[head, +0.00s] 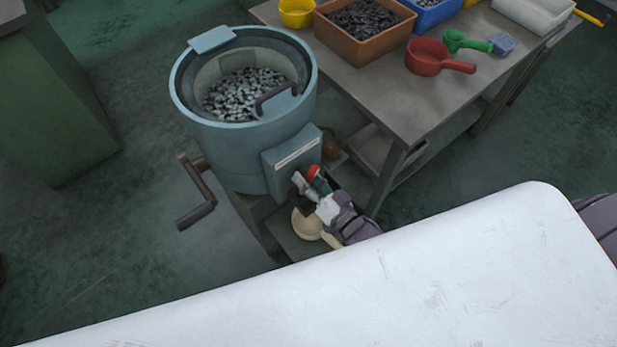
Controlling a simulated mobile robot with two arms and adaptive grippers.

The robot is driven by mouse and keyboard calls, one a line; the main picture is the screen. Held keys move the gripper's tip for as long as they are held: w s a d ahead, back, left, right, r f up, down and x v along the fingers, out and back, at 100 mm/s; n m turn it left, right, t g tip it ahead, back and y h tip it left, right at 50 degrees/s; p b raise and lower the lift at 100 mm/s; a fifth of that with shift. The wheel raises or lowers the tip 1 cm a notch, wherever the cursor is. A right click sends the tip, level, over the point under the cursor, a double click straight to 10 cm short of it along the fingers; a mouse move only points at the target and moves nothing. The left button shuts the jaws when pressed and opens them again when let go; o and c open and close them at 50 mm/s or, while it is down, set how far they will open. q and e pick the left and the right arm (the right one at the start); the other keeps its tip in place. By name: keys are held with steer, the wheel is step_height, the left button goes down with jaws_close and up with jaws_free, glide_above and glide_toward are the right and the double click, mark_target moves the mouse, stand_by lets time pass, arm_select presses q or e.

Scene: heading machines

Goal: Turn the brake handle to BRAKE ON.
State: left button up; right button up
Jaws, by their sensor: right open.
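The blue-grey drum machine (225,140) stands left of the table, with a box (285,150) on its front bearing a pale label strip. A small red part (313,171), likely the brake handle's grip, shows just below the box's right side. My right gripper (311,182) is open at this red part, with its fingers close around or beside it; contact cannot be told. The gripper hides most of the handle, and its setting and any BRAKE ON mark cannot be read. My left gripper is out of view.
A crank (197,190) sticks out at the drum's left. A cream rounded object (306,224) sits below my right gripper. The table (400,105) at right holds a brown bin (352,45), a red scoop (428,57) and a green scoop (458,41). Floor at left is clear.

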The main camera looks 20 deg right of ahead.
jaws_close()
steer(key=shift+n, duration=0.3)
steer(key=n, duration=0.6)
steer(key=shift+p, duration=0.3)
steer(key=n, duration=0.6)
steer(key=shift+d, duration=0.15)
steer(key=shift+n, duration=0.3)
jaws_free()
